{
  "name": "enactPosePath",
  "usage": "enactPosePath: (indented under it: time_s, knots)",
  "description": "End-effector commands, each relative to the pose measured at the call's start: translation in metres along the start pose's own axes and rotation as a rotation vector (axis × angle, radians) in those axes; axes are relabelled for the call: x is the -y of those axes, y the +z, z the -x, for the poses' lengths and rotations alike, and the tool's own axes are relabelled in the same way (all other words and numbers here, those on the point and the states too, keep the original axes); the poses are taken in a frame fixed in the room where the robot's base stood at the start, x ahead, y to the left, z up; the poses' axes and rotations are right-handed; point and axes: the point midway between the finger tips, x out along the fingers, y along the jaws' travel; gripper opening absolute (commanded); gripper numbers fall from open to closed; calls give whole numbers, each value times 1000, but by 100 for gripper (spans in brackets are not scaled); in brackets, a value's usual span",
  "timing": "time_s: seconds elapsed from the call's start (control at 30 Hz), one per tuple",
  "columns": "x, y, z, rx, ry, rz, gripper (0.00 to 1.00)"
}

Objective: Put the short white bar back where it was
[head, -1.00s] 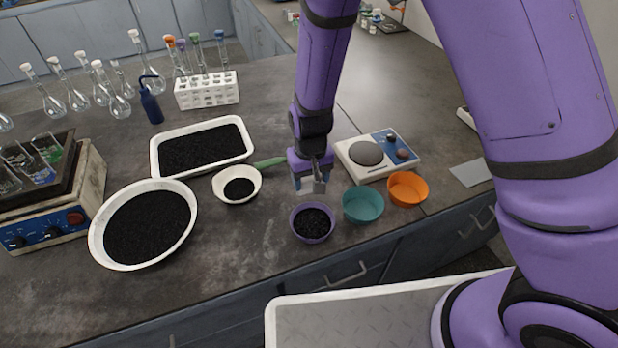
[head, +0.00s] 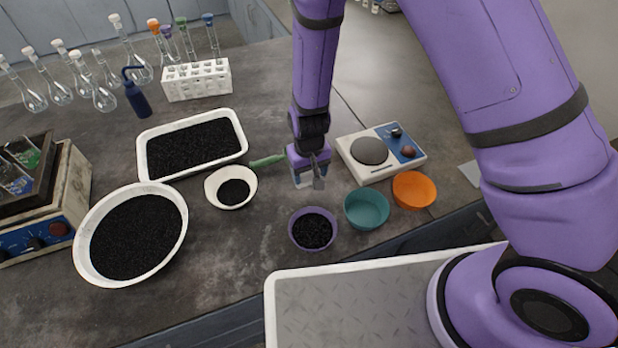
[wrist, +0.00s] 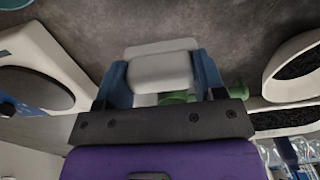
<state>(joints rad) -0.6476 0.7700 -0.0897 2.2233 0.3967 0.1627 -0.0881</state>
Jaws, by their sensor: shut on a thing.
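My gripper (head: 310,181) is above the bench, between the small white dish and the balance, just beyond the purple bowl. In the wrist view my gripper (wrist: 160,80) has its two blue fingers closed on the sides of a short white bar (wrist: 162,71). The bar lies across between the fingers and shows pale faces. In the head view the bar is too small and covered to make out clearly. A green-handled tool (head: 267,160) lies on the bench left of my gripper, and part of it shows behind the bar in the wrist view (wrist: 178,97).
A purple bowl (head: 291,235) with black grains, a teal bowl (head: 366,209) and an orange bowl (head: 414,190) stand near the front edge. A balance (head: 352,171) is at right. A white tray (head: 146,165), round pan (head: 84,252) and small dish (head: 210,185) hold black grains at left.

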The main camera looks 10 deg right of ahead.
Motion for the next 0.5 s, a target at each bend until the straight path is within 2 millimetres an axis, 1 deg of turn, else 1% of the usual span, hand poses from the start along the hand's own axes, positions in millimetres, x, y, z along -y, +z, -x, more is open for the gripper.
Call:
enactPosePath:
  time_s: [0.03, 0.1, 0.2, 0.5]
  knots:
    - [-1, 1, -8, 3, 1, -1, 39]
    - [0, 0, -18, 3, 1, 1, 39]
    - [0, 0, -28, 1, 0, 0, 39]
    - [0, 0, -31, 0, 0, 0, 39]
